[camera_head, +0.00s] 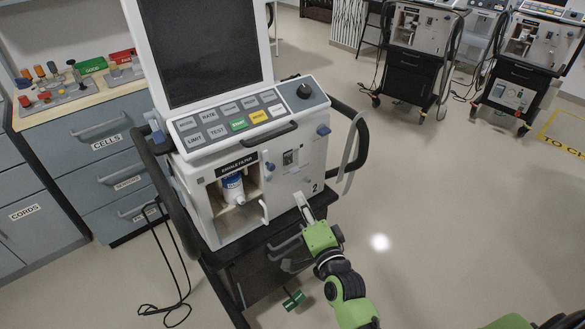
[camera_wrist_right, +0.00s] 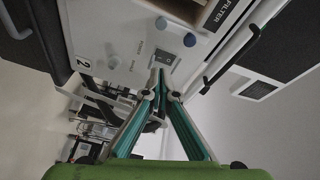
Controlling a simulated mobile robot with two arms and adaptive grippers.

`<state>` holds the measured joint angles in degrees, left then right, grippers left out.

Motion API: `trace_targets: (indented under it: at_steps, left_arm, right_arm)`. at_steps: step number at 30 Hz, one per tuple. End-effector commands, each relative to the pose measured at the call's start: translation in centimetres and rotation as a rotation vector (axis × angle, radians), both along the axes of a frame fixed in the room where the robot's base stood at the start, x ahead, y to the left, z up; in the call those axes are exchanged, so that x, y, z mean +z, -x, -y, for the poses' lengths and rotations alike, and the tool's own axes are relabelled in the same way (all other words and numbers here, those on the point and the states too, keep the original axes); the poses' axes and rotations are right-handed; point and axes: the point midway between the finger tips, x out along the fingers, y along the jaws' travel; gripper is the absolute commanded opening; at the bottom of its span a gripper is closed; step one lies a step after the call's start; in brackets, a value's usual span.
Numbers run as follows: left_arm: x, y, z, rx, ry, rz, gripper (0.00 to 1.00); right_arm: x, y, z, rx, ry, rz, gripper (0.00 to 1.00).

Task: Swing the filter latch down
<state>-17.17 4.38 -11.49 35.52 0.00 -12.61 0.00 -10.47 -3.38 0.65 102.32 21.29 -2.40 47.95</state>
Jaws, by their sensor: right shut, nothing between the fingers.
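The ventilator marked 2 (camera_head: 313,188) stands in the middle of the head view. Its open compartment, under the EXHALE FILTER label (camera_head: 237,165), holds an upright white and blue filter (camera_head: 233,187). A small white lever (camera_head: 263,211), which looks like the filter latch, stands at the compartment's lower right edge. My right gripper (camera_head: 301,203) is shut and empty, in front of the panel to the right of that lever. In the wrist view its fingers (camera_wrist_right: 161,82) converge near a dark switch (camera_wrist_right: 165,61). Whether they touch the panel I cannot tell. My left gripper is out of view.
Blue knobs (camera_wrist_right: 190,40) stick out of the panel. A black side handle (camera_head: 362,140) and a hose flank the machine. A drawer cabinet (camera_head: 105,170) stands left, with a black cable (camera_head: 180,260) on the floor. Open floor (camera_head: 440,220) lies to the right.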

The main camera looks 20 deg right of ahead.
Motion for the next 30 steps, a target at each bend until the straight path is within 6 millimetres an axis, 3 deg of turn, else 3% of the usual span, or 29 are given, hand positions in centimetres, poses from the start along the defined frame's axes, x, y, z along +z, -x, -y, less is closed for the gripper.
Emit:
trace_targets:
  at_steps: [1,3,6,19,23,30]
  left_arm:
    - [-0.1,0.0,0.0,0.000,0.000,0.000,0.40]
    - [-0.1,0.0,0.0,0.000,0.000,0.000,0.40]
    - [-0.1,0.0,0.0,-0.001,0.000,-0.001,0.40]
    - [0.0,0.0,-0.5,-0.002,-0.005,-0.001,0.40]
    - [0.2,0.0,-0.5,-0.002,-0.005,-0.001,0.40]
    - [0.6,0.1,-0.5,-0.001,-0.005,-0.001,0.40]
  right_arm:
    - [1.8,-0.1,0.3,-0.008,-0.029,0.034,0.00]
    - [3.4,-0.1,0.7,-0.015,-0.057,0.066,0.00]
    - [4.4,-0.1,0.9,-0.020,-0.078,0.086,0.00]
    - [4.6,-0.7,0.9,-0.020,-0.077,0.089,0.00]
    - [4.9,-2.3,0.9,-0.019,-0.076,0.090,0.00]
    - [5.2,-7.3,1.1,-0.018,-0.076,0.090,0.00]
